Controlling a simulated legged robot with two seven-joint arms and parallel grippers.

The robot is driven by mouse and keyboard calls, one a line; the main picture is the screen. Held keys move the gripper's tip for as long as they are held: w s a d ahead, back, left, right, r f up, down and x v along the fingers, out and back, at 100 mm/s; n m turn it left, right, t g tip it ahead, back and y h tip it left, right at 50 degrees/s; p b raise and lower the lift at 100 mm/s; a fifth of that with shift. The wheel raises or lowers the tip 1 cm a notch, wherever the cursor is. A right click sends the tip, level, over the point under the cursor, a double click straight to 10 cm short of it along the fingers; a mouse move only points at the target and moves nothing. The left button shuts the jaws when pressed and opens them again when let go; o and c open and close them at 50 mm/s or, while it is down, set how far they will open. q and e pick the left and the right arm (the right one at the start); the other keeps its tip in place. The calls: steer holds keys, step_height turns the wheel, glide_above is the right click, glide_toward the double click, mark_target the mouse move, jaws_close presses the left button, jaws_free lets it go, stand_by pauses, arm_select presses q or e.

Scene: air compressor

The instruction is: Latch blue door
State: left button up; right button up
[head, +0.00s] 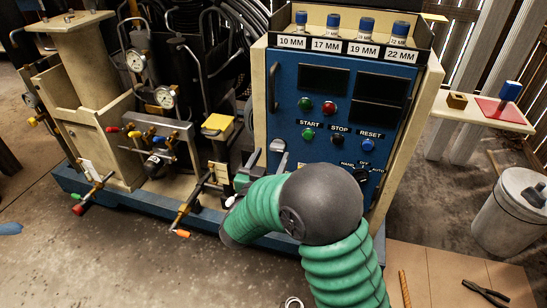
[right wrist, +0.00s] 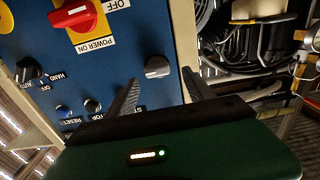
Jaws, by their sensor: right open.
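The blue door (head: 291,120) is the front panel of the beige cabinet in the head view. It looks closed or nearly so; I cannot tell if it is flush. A grey latch knob (head: 279,146) is low on its left side. In the right wrist view the grey knob (right wrist: 158,67) lies just beyond and between my fingertips, with no clear contact. My right gripper (head: 266,158) is open and empty at the door's lower left; its two dark fingers also show in the right wrist view (right wrist: 160,77). My arm hides the door's lower part. My left gripper is out of view.
A red power switch (right wrist: 75,14) and a selector knob (head: 361,174) are on the door. A grey door handle (head: 273,87) is higher up. Gauges and valves (head: 164,97) stand left. Sockets (head: 362,27) sit on top. A metal can (head: 512,210) stands right.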

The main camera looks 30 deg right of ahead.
mark_target(274, 150)
steer(key=x, duration=0.3)
steer(key=shift+s+f+b, duration=0.15)
steer(key=shift+b, duration=0.15)
steer(key=shift+w+d, duration=0.25)
steer(key=shift+d, duration=0.2)
steer(key=shift+a, duration=0.2)
steer(key=c, duration=0.5)
jaws_close()
steer(key=shift+r+n+p, duration=0.25)
steer(key=shift+n+p, duration=0.15)
steer(key=shift+p, duration=0.45)
steer(key=n+p, duration=0.5)
steer(key=p, duration=0.4)
steer(key=n+p, duration=0.6)
steer(key=p, duration=0.2)
steer(key=shift+w+a+n+p, duration=0.15)
steer(key=shift+n+p, duration=0.15)
steer(key=shift+p, duration=0.05)
steer(key=n+p, duration=0.2)
steer(key=shift+f+n, duration=0.2)
steer(key=shift+n, duration=0.1)
steer(key=shift+f+n+p, duration=0.25)
steer(key=shift+n+p, duration=0.55)
steer(key=shift+n, duration=0.6)
